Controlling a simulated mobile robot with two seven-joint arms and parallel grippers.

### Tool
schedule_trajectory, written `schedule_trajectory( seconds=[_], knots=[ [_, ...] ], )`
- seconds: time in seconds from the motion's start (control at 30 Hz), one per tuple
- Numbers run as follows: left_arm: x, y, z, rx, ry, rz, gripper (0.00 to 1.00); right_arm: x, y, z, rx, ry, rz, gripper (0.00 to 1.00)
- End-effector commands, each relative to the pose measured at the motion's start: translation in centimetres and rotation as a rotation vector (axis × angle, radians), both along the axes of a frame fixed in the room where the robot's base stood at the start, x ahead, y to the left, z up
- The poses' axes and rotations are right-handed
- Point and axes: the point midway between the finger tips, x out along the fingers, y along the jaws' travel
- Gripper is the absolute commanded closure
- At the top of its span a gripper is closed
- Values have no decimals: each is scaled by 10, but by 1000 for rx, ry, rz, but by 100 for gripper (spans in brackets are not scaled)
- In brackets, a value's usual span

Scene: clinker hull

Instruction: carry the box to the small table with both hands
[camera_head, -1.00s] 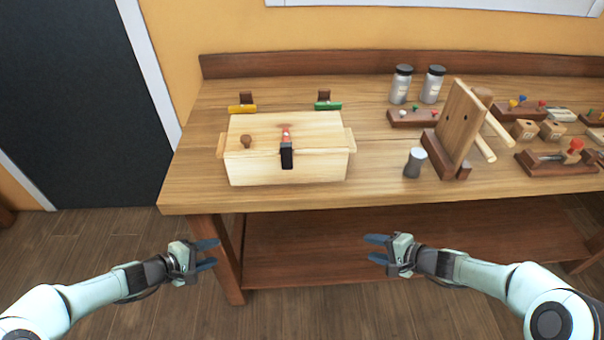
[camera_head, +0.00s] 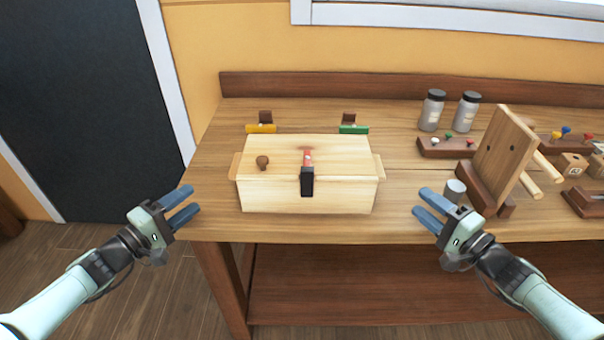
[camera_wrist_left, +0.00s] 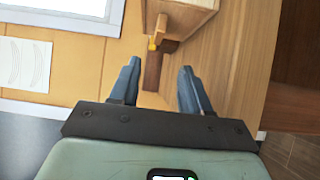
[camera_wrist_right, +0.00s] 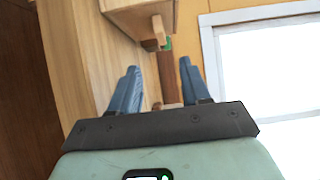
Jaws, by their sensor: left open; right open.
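The box (camera_head: 308,190) is pale wood with a lid, a brown knob, a red and black latch at the front and a small ledge handle on each end. It stands on the workbench (camera_head: 215,218). My left gripper (camera_head: 182,205) is open and empty, left of the box and apart from it. My right gripper (camera_head: 428,206) is open and empty, right of the box and apart from it. Part of the box shows at the top of the left wrist view (camera_wrist_left: 200,5) and of the right wrist view (camera_wrist_right: 135,8). I cannot make out the small table.
Yellow (camera_head: 261,129) and green (camera_head: 354,130) pieces stand behind the box. A grey cylinder (camera_head: 454,190) and an upright wooden stand (camera_head: 500,155) are close to my right gripper. Two jars (camera_head: 432,110) stand at the back right. A lower shelf (camera_head: 370,285) runs under the bench.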

Motion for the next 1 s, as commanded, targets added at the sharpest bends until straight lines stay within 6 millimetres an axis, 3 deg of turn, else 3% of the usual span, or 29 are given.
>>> schedule_trajectory(
  seconds=[0.47,1.0],
  knots=[
    [9,-7,0,-2,-1,-4,53,9,6,0,1,-1,2,53],
    [89,-63,0,-3,-2,-3,53,91,60,0,2,-1,2,53]
  ],
)
